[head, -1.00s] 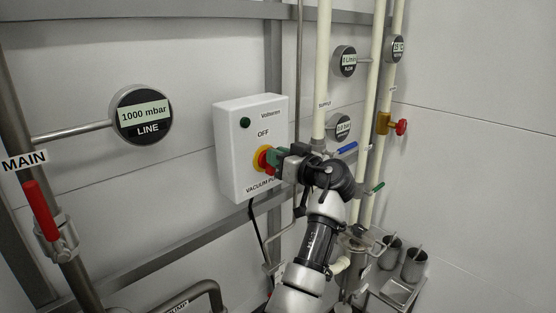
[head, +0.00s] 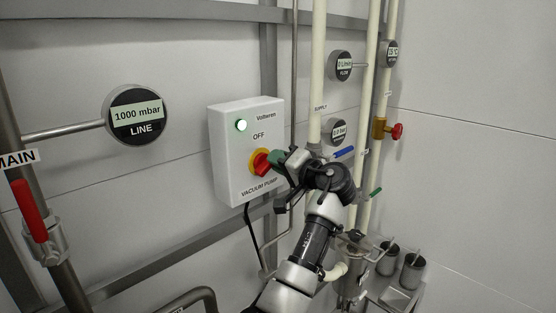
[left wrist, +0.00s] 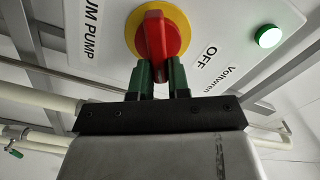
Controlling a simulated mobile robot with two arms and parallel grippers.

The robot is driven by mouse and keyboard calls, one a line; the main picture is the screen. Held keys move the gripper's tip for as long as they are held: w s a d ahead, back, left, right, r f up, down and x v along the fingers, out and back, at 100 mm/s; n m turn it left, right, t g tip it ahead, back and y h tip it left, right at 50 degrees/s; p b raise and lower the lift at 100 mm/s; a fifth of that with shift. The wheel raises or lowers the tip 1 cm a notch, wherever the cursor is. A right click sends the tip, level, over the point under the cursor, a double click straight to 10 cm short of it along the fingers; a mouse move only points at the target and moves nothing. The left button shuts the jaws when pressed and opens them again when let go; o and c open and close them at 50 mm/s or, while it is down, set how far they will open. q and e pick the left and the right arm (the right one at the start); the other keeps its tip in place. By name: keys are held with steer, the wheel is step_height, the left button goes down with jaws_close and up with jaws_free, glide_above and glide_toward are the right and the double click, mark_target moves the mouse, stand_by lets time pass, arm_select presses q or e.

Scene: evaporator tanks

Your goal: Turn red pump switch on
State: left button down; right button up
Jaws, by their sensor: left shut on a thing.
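The red pump switch (head: 261,163) is a red rotary knob on a yellow disc. It sits on the front of a white box (head: 225,150) labelled VACUUM PUMP, with OFF printed above the knob. A green lamp (head: 241,125) on the box is lit. My left gripper (head: 277,159) is at the knob, coming from the right. In the left wrist view, the green fingers of my left gripper (left wrist: 161,72) are shut on the lower end of the knob's red handle (left wrist: 156,35). The lit lamp also shows there (left wrist: 269,36). My right gripper is not in view.
A LINE gauge (head: 137,115) reading 1000 mbar is left of the box. A red-handled MAIN valve (head: 30,210) is at the far left. Metal cups (head: 411,270) are at lower right.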

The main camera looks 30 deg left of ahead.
arm_select(q)
steer(key=shift+w+f+m+p, duration=0.15)
steer(key=shift+m+p, duration=0.35)
steer(key=shift+m, duration=0.9)
steer(key=shift+f+m+p, duration=0.15)
steer(key=shift+m+p, duration=0.35)
steer(key=shift+m, duration=0.9)
steer(key=c, duration=1.4)
jaws_free()
steer(key=o, duration=0.3)
steer(key=shift+a+f, duration=0.1)
steer(key=shift+f, duration=0.1)
